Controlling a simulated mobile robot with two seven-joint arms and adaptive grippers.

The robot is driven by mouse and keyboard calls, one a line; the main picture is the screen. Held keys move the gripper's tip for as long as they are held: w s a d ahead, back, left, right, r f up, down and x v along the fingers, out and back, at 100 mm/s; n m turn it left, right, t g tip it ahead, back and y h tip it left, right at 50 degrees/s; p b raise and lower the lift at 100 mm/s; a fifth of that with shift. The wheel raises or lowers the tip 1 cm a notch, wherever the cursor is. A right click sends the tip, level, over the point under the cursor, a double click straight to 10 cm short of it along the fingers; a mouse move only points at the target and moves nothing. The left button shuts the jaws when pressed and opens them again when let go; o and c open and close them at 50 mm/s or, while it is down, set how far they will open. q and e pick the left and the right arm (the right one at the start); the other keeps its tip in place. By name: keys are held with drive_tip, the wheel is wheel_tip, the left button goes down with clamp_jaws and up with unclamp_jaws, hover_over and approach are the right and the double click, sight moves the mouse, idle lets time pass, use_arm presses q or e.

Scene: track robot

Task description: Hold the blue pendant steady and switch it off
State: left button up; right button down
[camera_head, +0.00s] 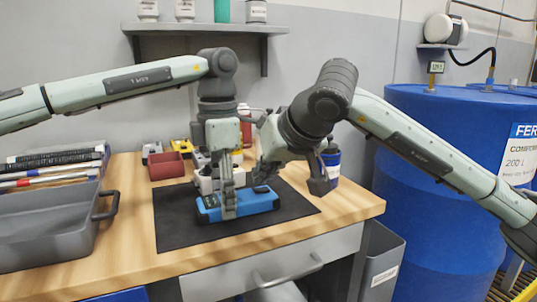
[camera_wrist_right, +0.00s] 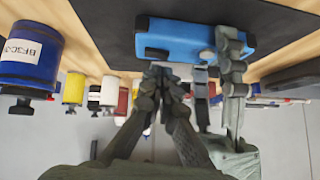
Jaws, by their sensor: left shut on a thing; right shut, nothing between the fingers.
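The blue pendant (camera_head: 259,203) lies on a black mat (camera_head: 175,228) on the wooden workbench. My left gripper (camera_head: 229,208) comes down from above and is shut on the pendant near its left part. My right gripper (camera_head: 263,174) is shut and empty, just behind and above the pendant's right part. In the right wrist view the pendant (camera_wrist_right: 175,38) is at the top, and my right fingertips (camera_wrist_right: 165,70) point at its edge. I cannot tell whether they touch it. My left gripper (camera_wrist_right: 231,62) shows beside them.
A red bin (camera_head: 166,167) and small items stand behind the mat. A blue canister (camera_head: 331,160) is at the right. Large blue drums (camera_head: 430,130) stand beyond the bench.

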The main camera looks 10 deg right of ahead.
drive_tip(key=shift+f, duration=0.5)
drive_tip(key=shift+s+a+f, duration=0.1)
drive_tip(key=shift+a+f, duration=0.05)
drive_tip(key=shift+f, duration=0.15)
drive_tip(key=shift+w+d, duration=0.25)
drive_tip(key=shift+d, duration=0.55)
drive_tip(key=shift+r, duration=0.1)
